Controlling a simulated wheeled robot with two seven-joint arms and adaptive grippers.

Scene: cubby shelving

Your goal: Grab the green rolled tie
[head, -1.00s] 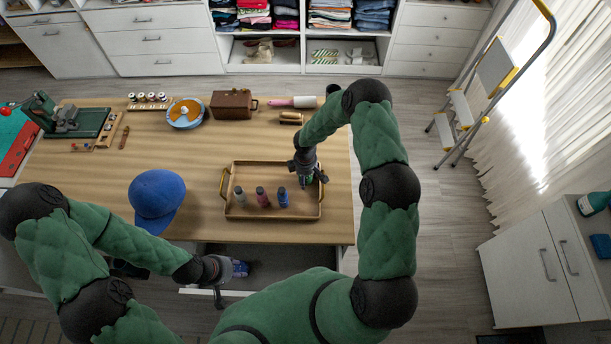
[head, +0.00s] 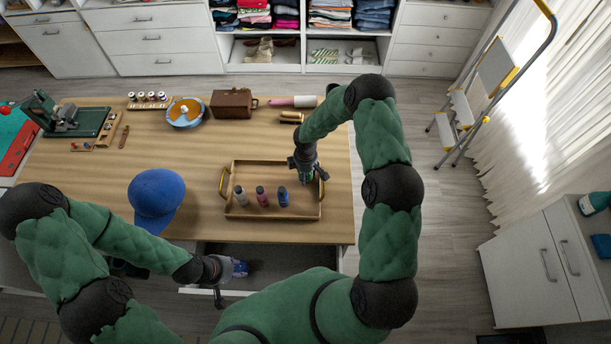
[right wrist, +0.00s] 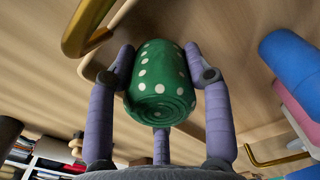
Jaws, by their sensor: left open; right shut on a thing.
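The green rolled tie (right wrist: 160,85) with white dots is between the purple fingers of my right gripper (right wrist: 160,78), which is shut on it. In the head view my right gripper (head: 306,172) is over the right end of the wooden tray (head: 240,215) and mostly hides the tie. I cannot tell whether the tie touches the tray. My left gripper (head: 238,268) is open near the table's front edge, by the open drawer (head: 285,262).
The table's middle is clear.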

